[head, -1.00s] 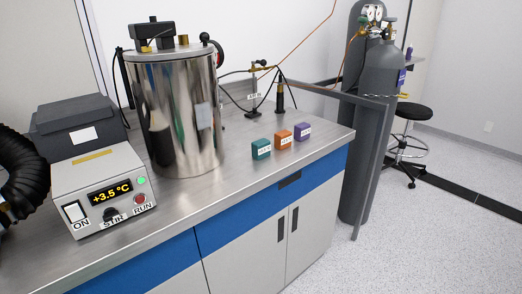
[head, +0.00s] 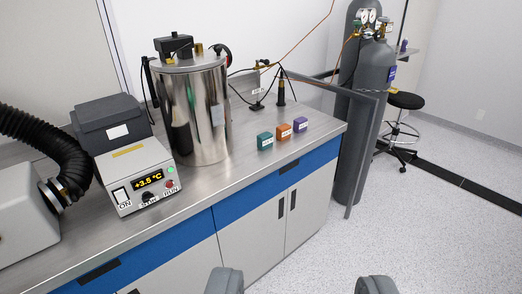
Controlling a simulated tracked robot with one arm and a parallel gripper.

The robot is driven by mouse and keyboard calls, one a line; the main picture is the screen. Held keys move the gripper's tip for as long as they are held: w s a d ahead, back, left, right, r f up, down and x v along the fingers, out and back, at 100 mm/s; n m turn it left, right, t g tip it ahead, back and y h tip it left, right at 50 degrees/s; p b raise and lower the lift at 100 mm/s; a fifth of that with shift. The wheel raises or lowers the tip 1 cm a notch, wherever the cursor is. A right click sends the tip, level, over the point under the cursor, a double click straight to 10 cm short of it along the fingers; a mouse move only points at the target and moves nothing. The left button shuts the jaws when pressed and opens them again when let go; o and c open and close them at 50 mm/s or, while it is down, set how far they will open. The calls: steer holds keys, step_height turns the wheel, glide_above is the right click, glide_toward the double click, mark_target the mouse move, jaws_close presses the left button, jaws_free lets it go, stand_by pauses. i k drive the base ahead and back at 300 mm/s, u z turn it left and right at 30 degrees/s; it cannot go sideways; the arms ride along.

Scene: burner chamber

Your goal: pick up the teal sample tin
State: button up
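The teal sample tin (head: 265,141) is a small box with a white label, standing on the steel bench top in the head view. It is the leftmost and nearest of a row of tins, to the right of the tall steel vessel. My gripper (head: 301,284) shows at the bottom edge as two grey fingertips set wide apart. It is open, with only floor and cabinet visible between the fingers. It is well short of the tin and below it in the picture.
An orange tin (head: 283,131) and a purple tin (head: 300,124) stand just right of the teal one. The steel vessel (head: 195,115) and control box (head: 142,178) stand to the left. Grey gas cylinders (head: 370,95) stand past the bench's right end.

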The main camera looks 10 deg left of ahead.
mark_target(265, 140)
steer(key=z, duration=0.85)
steer(key=i, duration=1.55)
steer(key=u, duration=0.4)
steer(key=i, duration=1)
steer(key=u, duration=0.8)
